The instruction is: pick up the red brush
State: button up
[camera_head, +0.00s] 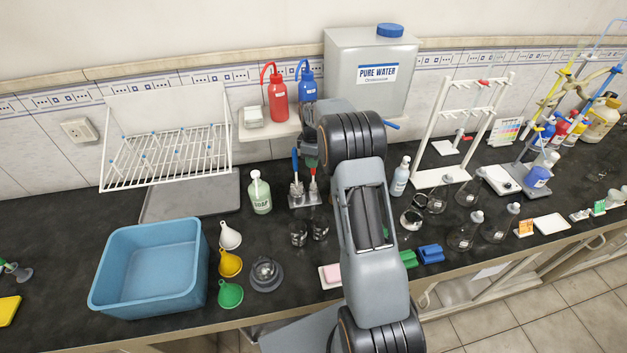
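The red brush (313,186) stands upright in a small metal holder (304,204) near the back of the dark bench. A blue-handled brush (295,165) stands just left of it in the same holder. My gripper (309,162) is above the holder, over the upper end of the red brush and close to the blue handle. The top of the red handle is hidden by my gripper. The fingers are small and dark here, and I cannot tell whether they are open, shut or touching the handle.
A soap bottle (260,193) stands left of the holder. Glass beakers (299,233) stand in front. A shelf (267,127) with red (278,97) and blue (308,84) wash bottles is behind. A blue basin (150,268) is at left; flasks (466,232) are at right.

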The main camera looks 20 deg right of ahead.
grip_shut()
jog(key=shift+r, duration=0.1)
